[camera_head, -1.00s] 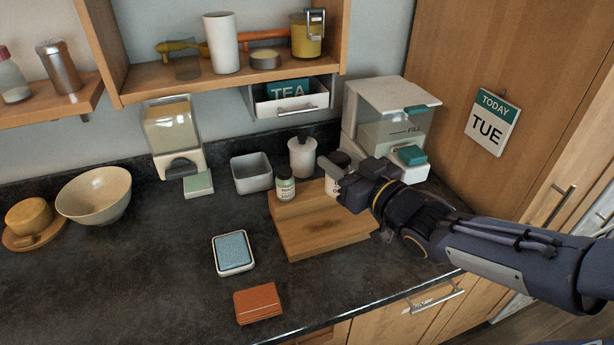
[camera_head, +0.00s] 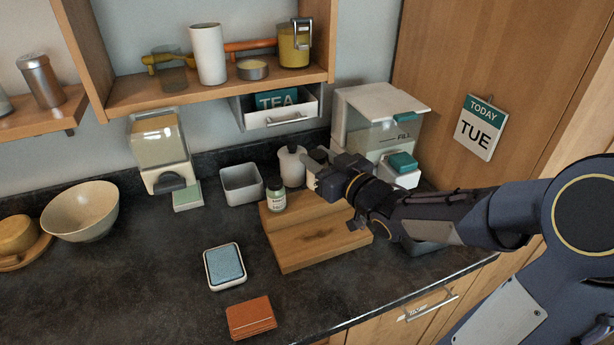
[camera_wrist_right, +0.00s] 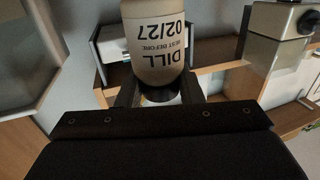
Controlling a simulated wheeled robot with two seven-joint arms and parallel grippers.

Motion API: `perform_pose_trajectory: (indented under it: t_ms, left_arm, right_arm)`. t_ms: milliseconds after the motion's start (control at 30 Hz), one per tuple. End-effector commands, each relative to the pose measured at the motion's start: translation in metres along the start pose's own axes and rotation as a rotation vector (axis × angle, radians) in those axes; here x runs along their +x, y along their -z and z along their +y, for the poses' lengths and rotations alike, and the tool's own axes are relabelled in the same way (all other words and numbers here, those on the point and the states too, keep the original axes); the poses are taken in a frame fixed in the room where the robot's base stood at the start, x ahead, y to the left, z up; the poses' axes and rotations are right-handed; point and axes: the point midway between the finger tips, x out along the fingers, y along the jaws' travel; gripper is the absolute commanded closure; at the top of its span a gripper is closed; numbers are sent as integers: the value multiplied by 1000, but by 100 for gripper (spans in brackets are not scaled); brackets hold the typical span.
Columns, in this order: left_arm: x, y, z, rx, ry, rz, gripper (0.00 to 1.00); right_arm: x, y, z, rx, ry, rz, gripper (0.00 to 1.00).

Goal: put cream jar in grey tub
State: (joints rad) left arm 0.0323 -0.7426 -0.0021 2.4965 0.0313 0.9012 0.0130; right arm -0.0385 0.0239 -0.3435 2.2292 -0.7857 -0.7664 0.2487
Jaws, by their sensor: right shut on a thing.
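My right gripper (camera_head: 314,168) is shut on the cream jar (camera_wrist_right: 155,45), whose label reads DILL, best before 02/27. In the right wrist view the label is upside down and the black lid is at the lower end, between the fingers. In the head view the fingers hide most of the jar; its dark lid (camera_head: 318,155) shows above them. The jar is above the back of the wooden stepped stand (camera_head: 310,248). The grey tub (camera_head: 228,186) stands on the counter to the left, with no contents visible. My left gripper is not in view.
A green-labelled jar (camera_head: 276,196) stands on the stand, between my gripper and the tub. A white pot (camera_head: 292,166) is behind it. A dispenser (camera_head: 158,150) stands left of the tub; a white bin (camera_head: 372,120) is behind my gripper.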

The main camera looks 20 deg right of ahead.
Motion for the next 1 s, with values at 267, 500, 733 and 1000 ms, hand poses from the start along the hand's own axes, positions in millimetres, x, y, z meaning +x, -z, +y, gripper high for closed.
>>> perform_pose_trajectory:
  t_ms: [267,500,733,1000]
  left_arm:
    - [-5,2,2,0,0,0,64]
    - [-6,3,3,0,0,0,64]
    - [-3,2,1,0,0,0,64]
    - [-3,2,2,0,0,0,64]
  right_arm:
    - [44,-44,12,-1,1,-4,91]
    - [57,-59,17,0,-1,-1,90]
    - [62,-90,18,-1,-1,0,90]
    - [62,-91,18,-2,0,2,90]
